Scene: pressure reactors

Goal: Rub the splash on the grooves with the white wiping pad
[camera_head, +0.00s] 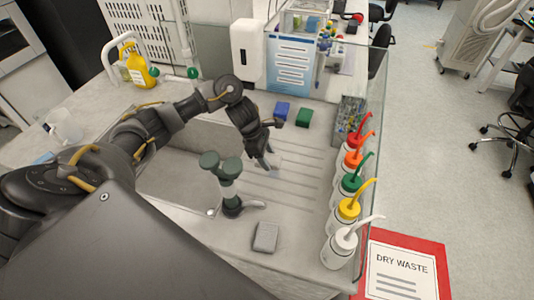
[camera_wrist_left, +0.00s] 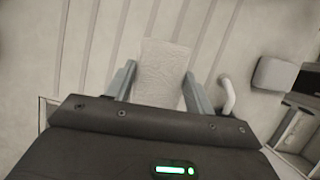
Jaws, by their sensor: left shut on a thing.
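My left gripper (camera_head: 265,160) is over the left part of the grooves (camera_head: 303,162), with its fingers pointing down. It is shut on the white wiping pad (camera_wrist_left: 163,72), which sits between the two fingers in the left wrist view. In the head view only a small pale bit of the pad (camera_head: 275,166) shows by the fingertips. The pad is at or just above the grooved surface; I cannot tell if it touches. I cannot make out the splash; the pad or gripper may hide it. My right gripper is not in view.
A dark green-topped tap (camera_head: 230,185) stands by the sink (camera_head: 180,180). A grey block (camera_head: 265,236) lies near the front. Several wash bottles (camera_head: 348,210) line the right edge. The grooves' right part is clear.

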